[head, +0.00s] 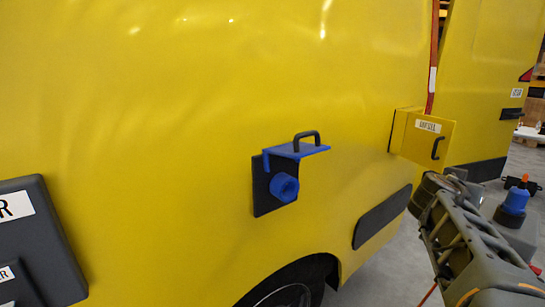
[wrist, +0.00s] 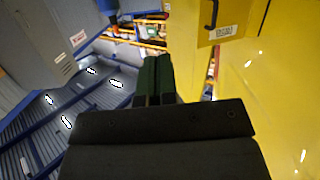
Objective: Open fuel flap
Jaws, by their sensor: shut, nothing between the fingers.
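A blue flap (head: 300,149) with a black handle stands out level from the yellow vehicle side, above a round blue cap (head: 285,187) on a dark plate. Further right, a yellow box-like flap or cover (head: 415,140) with a white label and black handle (head: 435,148) sticks out from the body; the label's small print is hard to read. A yellow panel with a label (wrist: 222,31) and a black handle (wrist: 211,13) shows at the top of the wrist view. My gripper (wrist: 152,62) is shut and empty, apart from that handle. I cannot make out its fingertips in the head view.
A wheel (head: 290,290) sits below the blue cap. Dark labelled boxes (head: 40,240) stand at left. A blue item with an orange top (head: 515,198) stands at right. Shelving (wrist: 125,45) and a grey cabinet (wrist: 45,40) fill the wrist view's left.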

